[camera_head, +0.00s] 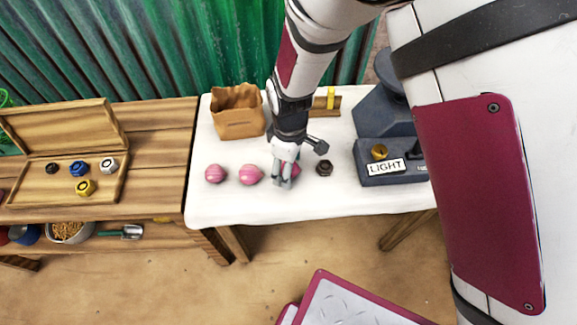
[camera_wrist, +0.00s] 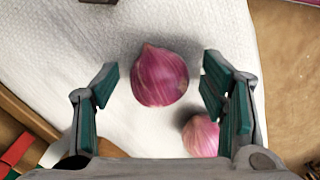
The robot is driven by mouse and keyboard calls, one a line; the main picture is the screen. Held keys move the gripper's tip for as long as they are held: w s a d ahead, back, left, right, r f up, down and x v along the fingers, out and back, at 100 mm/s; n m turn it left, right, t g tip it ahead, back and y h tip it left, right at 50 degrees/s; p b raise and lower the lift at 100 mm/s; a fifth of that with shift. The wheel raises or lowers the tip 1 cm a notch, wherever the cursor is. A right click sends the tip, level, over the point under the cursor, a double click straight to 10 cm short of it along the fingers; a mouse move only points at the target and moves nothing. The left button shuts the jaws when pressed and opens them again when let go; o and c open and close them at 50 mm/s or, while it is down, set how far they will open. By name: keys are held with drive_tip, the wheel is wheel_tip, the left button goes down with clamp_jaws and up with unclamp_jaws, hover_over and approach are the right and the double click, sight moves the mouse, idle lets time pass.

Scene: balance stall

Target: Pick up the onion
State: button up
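Three pink onions stand in a row on the white-covered table (camera_head: 225,212). The left onion (camera_head: 215,173) and the middle onion (camera_head: 251,175) are in plain view in the head view. The right onion (camera_head: 296,169) is mostly hidden behind my gripper (camera_head: 284,184). In the wrist view my gripper (camera_wrist: 160,84) is open, with its green finger pads wide apart. One onion (camera_wrist: 160,76) lies between the fingers, slightly forward, with a clear gap on each side. Another onion (camera_wrist: 201,136) is at the lower right, partly beside the right finger.
A dark hex nut (camera_head: 324,168) lies just right of my gripper. A brown paper bag (camera_head: 238,112) stands behind the onions. A dark scale (camera_head: 392,172) with a LIGHT label stands to the right. A wooden tray (camera_head: 108,190) of coloured nuts is on the left bench.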

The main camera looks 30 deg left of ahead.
drive_tip(key=c, duration=1.1)
drive_tip(key=shift+o, duration=0.2)
